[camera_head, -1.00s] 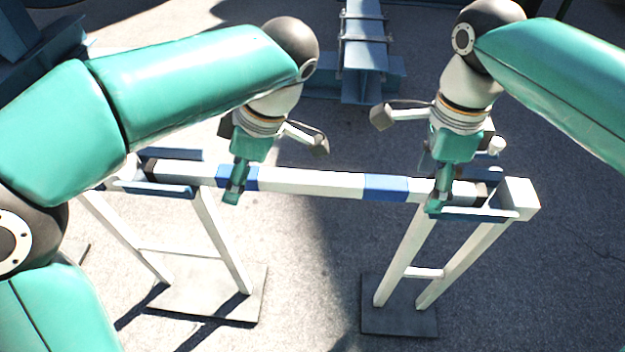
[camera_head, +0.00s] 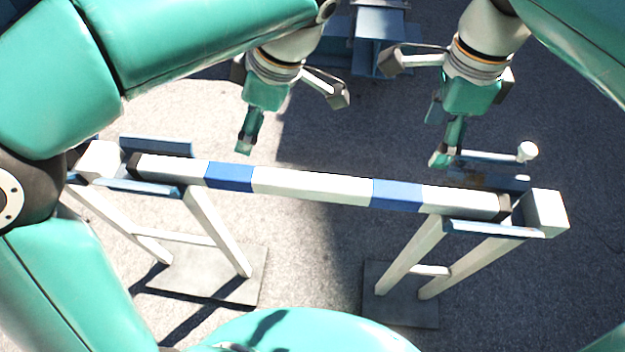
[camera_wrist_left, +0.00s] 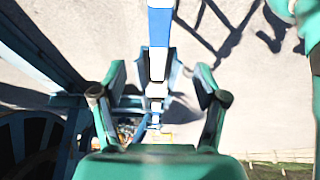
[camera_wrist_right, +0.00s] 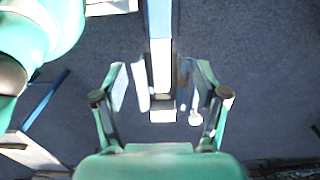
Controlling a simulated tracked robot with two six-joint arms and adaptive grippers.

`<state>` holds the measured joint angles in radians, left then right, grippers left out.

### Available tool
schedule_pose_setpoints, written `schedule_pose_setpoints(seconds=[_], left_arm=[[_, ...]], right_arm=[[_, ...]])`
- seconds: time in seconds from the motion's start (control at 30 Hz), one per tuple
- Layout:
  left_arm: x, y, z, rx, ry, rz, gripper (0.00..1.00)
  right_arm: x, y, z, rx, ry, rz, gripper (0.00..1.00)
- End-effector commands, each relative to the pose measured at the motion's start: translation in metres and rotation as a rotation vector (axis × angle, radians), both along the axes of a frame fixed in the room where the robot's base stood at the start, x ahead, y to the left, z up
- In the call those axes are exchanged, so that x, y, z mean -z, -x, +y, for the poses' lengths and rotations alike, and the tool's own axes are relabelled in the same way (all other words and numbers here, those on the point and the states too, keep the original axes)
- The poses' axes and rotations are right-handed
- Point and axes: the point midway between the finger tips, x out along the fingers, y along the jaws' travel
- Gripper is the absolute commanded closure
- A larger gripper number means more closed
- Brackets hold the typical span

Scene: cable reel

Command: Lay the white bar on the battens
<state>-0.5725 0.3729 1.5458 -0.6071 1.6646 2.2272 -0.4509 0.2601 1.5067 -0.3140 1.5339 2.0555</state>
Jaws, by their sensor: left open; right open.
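The white bar (camera_head: 310,184) has two blue bands and dark ends. It lies across two white trestles (camera_head: 215,230) (camera_head: 410,255), its ends between blue-edged strips (camera_head: 150,187) (camera_head: 490,229) at their tops; I cannot tell whether these are the battens. The bar also shows in the left wrist view (camera_wrist_left: 159,30) and the right wrist view (camera_wrist_right: 160,25). My left gripper (camera_head: 290,125) is open and apart from the bar, on its far side near the left blue band. My right gripper (camera_head: 420,125) is open and empty, beyond the bar's right part.
A blue steel beam (camera_head: 380,40) lies on the ground at the back. Dark base plates (camera_head: 205,275) (camera_head: 400,295) carry the trestles. The paved ground between the trestles is clear. A white-knobbed piece (camera_head: 527,151) stands behind the right trestle top.

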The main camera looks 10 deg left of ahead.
Motion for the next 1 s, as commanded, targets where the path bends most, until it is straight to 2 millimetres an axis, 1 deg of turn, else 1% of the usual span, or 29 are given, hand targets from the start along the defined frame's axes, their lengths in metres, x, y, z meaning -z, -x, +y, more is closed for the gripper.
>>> schedule_pose_setpoints(seconds=[0.17,0.27,0.37,0.47,0.8,1.0], left_arm=[[0.004,0.000,0.001,0.001,-0.001,0.002,0.27],[0.011,-0.001,0.004,0.001,-0.002,0.002,0.27],[0.023,0.000,0.010,0.001,-0.002,0.003,0.27],[0.039,0.000,0.017,0.001,-0.003,0.004,0.27],[0.102,0.000,0.042,0.000,-0.002,0.004,0.27],[0.134,0.000,0.054,0.003,0.000,0.004,0.27]], right_arm=[[0.004,0.000,-0.001,0.002,0.001,0.002,0.27],[0.012,0.000,-0.001,0.004,0.001,0.002,0.27],[0.026,0.001,-0.002,0.004,0.002,0.004,0.27],[0.043,0.001,-0.001,0.004,0.002,0.005,0.27],[0.111,0.001,-0.001,0.003,0.002,0.006,0.27],[0.145,0.001,-0.002,0.004,0.002,0.005,0.27]])
